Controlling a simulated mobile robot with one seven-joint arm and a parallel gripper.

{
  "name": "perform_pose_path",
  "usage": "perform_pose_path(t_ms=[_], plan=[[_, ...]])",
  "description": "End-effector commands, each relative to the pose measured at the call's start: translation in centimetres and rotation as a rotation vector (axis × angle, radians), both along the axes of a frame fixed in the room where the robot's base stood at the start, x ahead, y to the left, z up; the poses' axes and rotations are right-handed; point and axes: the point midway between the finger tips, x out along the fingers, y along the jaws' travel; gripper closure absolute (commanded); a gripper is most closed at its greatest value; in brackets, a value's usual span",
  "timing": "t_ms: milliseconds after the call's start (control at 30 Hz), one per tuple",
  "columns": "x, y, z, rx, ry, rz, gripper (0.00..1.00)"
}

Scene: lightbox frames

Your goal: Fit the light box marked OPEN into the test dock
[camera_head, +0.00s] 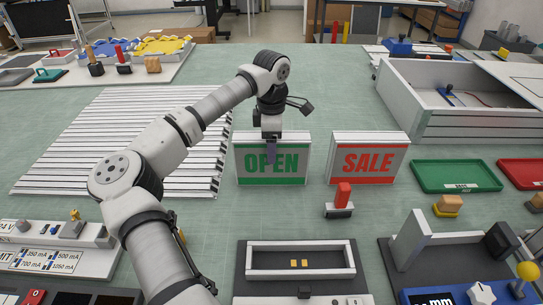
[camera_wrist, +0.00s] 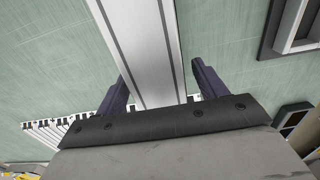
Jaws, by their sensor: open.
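The light box marked OPEN (camera_head: 271,163), with green letters and a green lower band, stands upright on the green bench. In the wrist view its pale top (camera_wrist: 138,35) runs between my fingers. My gripper (camera_head: 271,148) is open above the box. One finger shows in front of the OPEN face; in the wrist view (camera_wrist: 160,92) the fingers lie on either side of the box, with gaps beside it. What looks like the test dock (camera_head: 300,246), a white-rimmed recess with gold contacts, sits at front centre. Part of it shows at the wrist view's upper right (camera_wrist: 281,38).
The SALE light box (camera_head: 369,158) stands close on the right. A red-handled block (camera_head: 342,201) stands between it and the dock. White slats (camera_head: 110,140) lie at left. A grey bracket fixture (camera_head: 420,240) is right of the dock. Bare bench lies between OPEN box and dock.

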Motion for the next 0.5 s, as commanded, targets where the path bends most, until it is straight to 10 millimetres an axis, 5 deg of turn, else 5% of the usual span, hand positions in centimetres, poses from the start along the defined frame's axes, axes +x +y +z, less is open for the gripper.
perform_pose_path(t_ms=[200,500], plan=[[0.02,0.01,-0.08,0.000,-0.001,0.000,0.30],[0.02,0.00,-0.05,0.000,-0.001,0.000,0.70]])
